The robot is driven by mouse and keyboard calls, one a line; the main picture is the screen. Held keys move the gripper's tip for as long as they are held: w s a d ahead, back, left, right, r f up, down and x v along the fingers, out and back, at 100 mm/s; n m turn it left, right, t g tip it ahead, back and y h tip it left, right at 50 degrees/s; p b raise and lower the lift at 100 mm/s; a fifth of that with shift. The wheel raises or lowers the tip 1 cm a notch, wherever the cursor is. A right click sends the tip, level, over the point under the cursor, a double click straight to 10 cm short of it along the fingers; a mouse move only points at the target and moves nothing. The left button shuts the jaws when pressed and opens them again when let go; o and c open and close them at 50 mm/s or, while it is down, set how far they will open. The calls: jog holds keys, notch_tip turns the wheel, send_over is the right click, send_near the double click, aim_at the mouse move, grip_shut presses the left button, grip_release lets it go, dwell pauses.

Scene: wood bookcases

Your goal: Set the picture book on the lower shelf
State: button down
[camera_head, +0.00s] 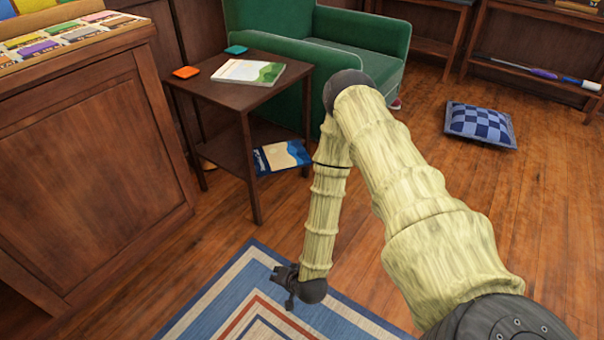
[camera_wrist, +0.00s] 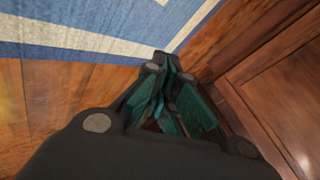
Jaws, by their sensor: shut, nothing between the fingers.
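A side table (camera_head: 218,96) has a top and a lower shelf (camera_head: 229,151). A book with a white, green and yellow cover (camera_head: 248,72) lies flat on the top. A second book, blue and cream (camera_head: 280,156), lies at the right part of the lower shelf; its right end is close to my arm in the picture. I cannot tell which one is the picture book. My gripper (camera_head: 289,302) hangs low over the striped rug, in front of the table and apart from both books. In the wrist view its fingers (camera_wrist: 170,65) are closed together and empty.
Orange (camera_head: 186,72) and teal (camera_head: 235,50) coasters lie on the tabletop. A wooden cabinet (camera_head: 90,160) stands left, a green armchair (camera_head: 370,40) behind. A checkered cushion (camera_head: 480,124) lies on the floor at right. The rug (camera_head: 215,300) is clear around my gripper.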

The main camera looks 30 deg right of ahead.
jog(key=w+d+r+m+t+h, duration=0.3)
jog(key=w+d+m+t, duration=0.15)
jog(key=w+d, duration=0.5)
jog(key=m+t+h+b, duration=0.4)
jog(key=m+h+b, duration=0.1)
jog(key=m, duration=0.3)
send_near(302, 165)
jog(key=w+d, duration=0.2)
jog(key=d, duration=0.2)
jog(key=shift+g, duration=0.25)
jog(key=shift+w+a+b, duration=0.3)
jog(key=shift+w, duration=0.35)
jog(key=shift+w+a+b, duration=0.3)
jog(key=shift+w+a, duration=0.05)
jog(key=shift+w, duration=0.3)
jog(key=shift+w+a+b, duration=0.3)
jog(key=shift+w, duration=0.35)
jog(key=shift+w, duration=0.1)
